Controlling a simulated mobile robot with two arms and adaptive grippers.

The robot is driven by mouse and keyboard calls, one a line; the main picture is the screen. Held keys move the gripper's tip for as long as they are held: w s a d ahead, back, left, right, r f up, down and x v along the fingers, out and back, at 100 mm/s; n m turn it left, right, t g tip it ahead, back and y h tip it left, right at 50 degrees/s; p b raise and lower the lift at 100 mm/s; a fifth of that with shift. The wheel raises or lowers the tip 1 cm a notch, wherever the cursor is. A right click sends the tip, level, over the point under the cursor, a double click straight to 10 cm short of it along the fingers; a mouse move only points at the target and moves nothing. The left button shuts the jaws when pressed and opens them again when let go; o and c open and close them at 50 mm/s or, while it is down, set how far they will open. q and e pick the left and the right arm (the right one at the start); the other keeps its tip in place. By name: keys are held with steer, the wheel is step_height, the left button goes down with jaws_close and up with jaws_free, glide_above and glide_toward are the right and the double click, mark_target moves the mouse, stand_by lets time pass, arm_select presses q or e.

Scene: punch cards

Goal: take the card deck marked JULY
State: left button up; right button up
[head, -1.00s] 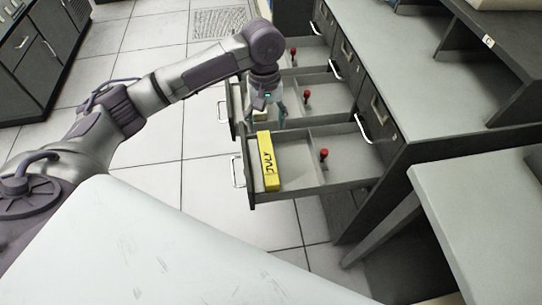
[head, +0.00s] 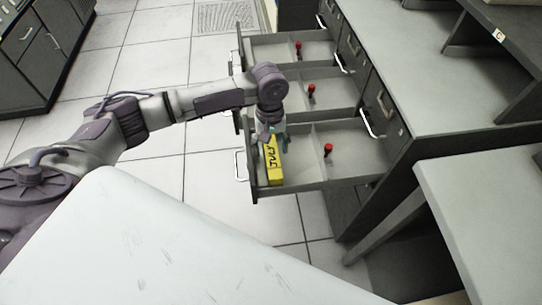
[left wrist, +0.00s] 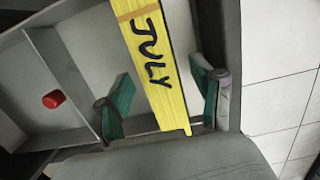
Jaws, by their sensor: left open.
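The yellow card deck marked JULY (head: 274,163) lies in the left compartment of the nearest open drawer (head: 345,172). In the left wrist view the deck (left wrist: 158,62) runs between the two green-padded fingers, with a gap on each side. My left gripper (head: 273,132) is open over the far part of the deck, which the gripper partly hides in the head view. It also shows in the left wrist view (left wrist: 165,95), not closed on anything. My right gripper is not in view.
Two more open drawers with red knobs lie behind, the middle one (head: 335,88) nearer. The cabinet counter (head: 425,90) is at right, and a white surface (head: 150,245) fills the front.

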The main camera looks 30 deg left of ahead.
arm_select(q)
steer(key=shift+c, duration=1.3)
jaws_close()
steer(key=shift+r, duration=0.15)
